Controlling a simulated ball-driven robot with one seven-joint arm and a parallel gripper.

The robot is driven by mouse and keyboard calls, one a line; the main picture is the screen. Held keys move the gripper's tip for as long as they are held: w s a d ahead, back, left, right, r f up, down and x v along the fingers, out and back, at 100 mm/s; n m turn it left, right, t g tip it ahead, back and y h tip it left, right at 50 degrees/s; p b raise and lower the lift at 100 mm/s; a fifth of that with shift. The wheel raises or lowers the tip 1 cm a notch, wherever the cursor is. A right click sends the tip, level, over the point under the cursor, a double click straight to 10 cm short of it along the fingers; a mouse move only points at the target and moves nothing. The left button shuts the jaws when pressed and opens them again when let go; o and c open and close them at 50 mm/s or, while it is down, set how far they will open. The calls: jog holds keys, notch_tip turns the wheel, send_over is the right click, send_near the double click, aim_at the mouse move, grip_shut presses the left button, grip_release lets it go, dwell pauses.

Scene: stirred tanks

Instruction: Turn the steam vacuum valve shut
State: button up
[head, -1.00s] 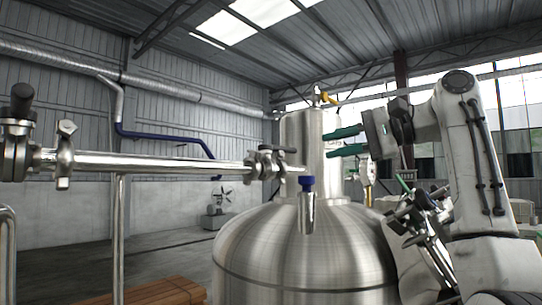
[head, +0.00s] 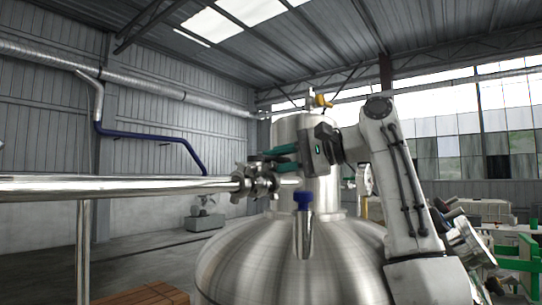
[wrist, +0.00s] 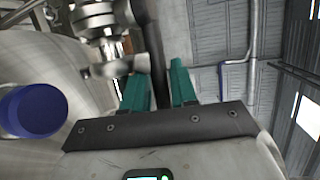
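A metal valve (head: 257,186), which I take to be the steam vacuum valve, sits where the horizontal pipe (head: 120,187) meets the tank's neck. It shows blurred at the upper left of the wrist view (wrist: 100,20). A dark bar (wrist: 155,40), apparently its handle, runs between my green fingers in the wrist view. My gripper (head: 266,161) is at the valve, coming from the right. In the wrist view my gripper (wrist: 160,68) has its fingers apart. I cannot tell whether either finger touches the bar.
The steel tank (head: 250,262) fills the lower middle. A blue-capped fitting (head: 303,198) stands up close below my gripper; its blue cap is large at left in the wrist view (wrist: 35,112). A yellow-handled fitting (head: 321,101) tops the neck. Wooden boards (head: 140,295) lie low at left.

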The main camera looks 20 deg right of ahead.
jog(key=shift+w+a+f, duration=0.2)
jog(key=shift+w+a, duration=0.15)
jog(key=shift+a, duration=0.25)
jog(key=shift+c, duration=0.2)
grip_shut()
